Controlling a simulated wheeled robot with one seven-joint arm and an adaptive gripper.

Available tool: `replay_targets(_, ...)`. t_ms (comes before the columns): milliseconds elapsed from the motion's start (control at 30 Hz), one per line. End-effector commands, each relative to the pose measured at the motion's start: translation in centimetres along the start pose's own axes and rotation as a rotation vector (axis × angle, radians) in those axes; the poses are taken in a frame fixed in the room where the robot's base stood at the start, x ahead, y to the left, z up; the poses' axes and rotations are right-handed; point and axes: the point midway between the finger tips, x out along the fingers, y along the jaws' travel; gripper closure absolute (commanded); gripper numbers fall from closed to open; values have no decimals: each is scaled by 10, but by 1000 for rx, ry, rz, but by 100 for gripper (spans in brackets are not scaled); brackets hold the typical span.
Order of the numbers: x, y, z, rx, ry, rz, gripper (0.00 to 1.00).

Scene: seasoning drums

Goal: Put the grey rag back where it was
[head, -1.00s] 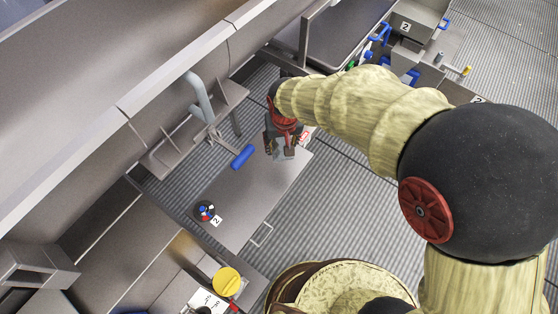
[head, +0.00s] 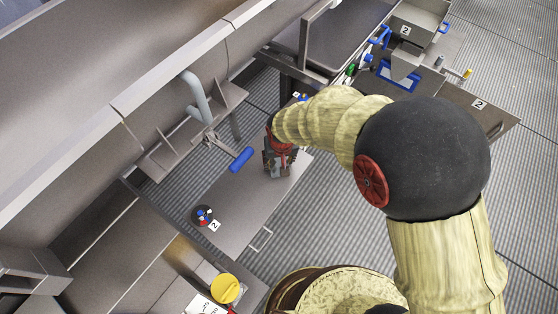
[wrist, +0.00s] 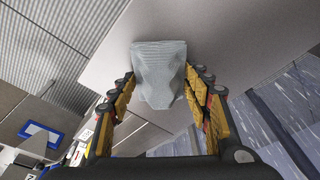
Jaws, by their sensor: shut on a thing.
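The grey rag (wrist: 158,75) shows in the wrist view as a folded, draped light grey cloth between the fingers of my gripper (wrist: 160,95). The fingers are shut on it from both sides. In the head view my gripper (head: 277,172) is over the far right part of the grey table (head: 235,205), pointing down. The rag is small and mostly hidden there, and I cannot tell whether it touches the table top.
A round dark dish with coloured pieces (head: 204,215) is near the table's left end. A yellow round knob (head: 226,289) is nearer. The table's middle is clear.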

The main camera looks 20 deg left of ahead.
Motion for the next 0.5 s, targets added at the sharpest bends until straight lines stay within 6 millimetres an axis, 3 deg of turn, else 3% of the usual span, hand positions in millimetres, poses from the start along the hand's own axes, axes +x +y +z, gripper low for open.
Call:
replay_targets(67, 0, 0, 1, 0, -2, 1, 79)
replay_targets(100, 0, 0, 1, 0, -2, 1, 49)
replay_targets(367, 0, 0, 1, -1, -2, 1, 35)
replay_targets(500, 0, 0, 1, -1, -2, 1, 33)
